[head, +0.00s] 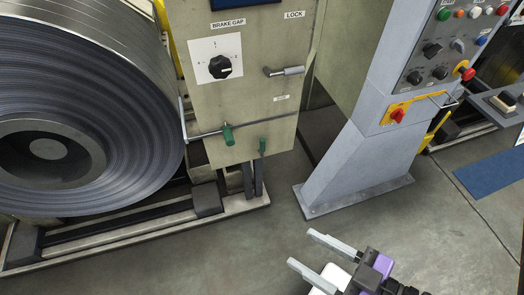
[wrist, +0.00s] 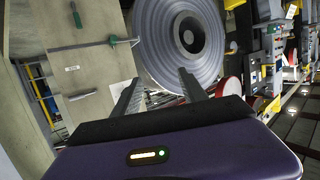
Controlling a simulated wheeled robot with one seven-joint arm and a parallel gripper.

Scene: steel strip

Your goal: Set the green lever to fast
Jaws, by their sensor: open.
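Two green handles show on the beige machine panel (head: 245,90). One green grip (head: 228,135) stands upright on a horizontal metal rod at the panel's lower left. A smaller green lever (head: 262,146) is at the panel's lower right edge, below a small label too small to read. I cannot tell which is the fast lever. Both show in the wrist view, one at the top left (wrist: 76,17) and one beside it (wrist: 110,41). My gripper (head: 300,247) is open and empty, low in front of the panel, well apart from both handles.
The panel has a black knob (head: 220,67) marked BRAKE GAP and a grey handle (head: 285,71) under LOCK. A large steel coil (head: 140,110) stands left. A grey control pedestal (head: 375,130) stands right. The floor (head: 240,240) before the panel is clear.

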